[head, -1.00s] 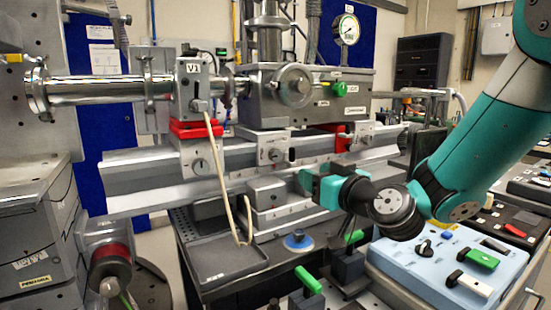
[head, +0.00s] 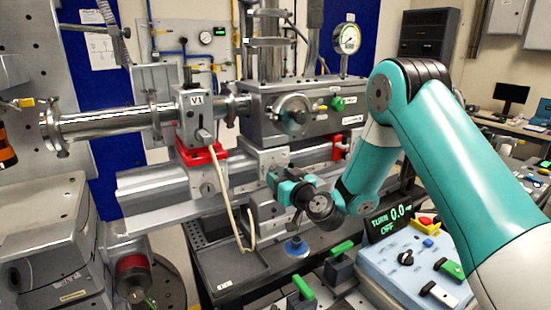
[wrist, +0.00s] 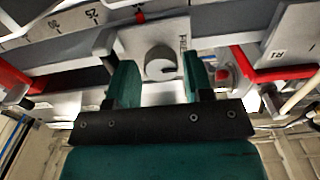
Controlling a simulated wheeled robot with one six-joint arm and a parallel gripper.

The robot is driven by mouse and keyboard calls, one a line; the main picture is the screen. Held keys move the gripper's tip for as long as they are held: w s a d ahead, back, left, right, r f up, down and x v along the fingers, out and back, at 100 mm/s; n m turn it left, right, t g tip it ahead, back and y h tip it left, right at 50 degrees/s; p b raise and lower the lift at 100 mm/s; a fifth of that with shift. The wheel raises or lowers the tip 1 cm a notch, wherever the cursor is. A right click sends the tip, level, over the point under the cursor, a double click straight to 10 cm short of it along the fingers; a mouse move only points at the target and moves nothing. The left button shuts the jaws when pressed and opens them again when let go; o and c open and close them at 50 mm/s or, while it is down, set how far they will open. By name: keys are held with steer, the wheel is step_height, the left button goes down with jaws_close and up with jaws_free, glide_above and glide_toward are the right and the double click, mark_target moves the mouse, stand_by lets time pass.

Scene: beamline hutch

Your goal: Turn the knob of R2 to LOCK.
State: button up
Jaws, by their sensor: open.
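In the wrist view a round grey knob (wrist: 160,63) sits on a pale plate (wrist: 150,35) of a rail carriage, framed between my two teal fingers. A dark mark on the knob points toward the right. Upright lettering beside it, seemingly FREE, is partly cut off by the right finger. I cannot read an R2 or LOCK label. My gripper (wrist: 155,82) is open, with a finger on each side of the knob and no clear contact. In the head view my gripper (head: 277,182) is in front of the carriage (head: 258,160) and hides its knob.
The neighbouring carriage marked R1 (wrist: 285,45) is at the right in the wrist view, with a red part beside it. In the head view a cable hangs from valve V1 (head: 195,115) left of my gripper. A blue control box (head: 400,262) stands at the lower right.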

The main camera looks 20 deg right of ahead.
steer(key=p+x, duration=0.2)
steer(key=shift+r+p, duration=0.25)
steer(key=shift+p, duration=0.1)
steer(key=shift+w+f, duration=0.2)
steer(key=shift+w, duration=0.1)
steer(key=c, duration=0.6)
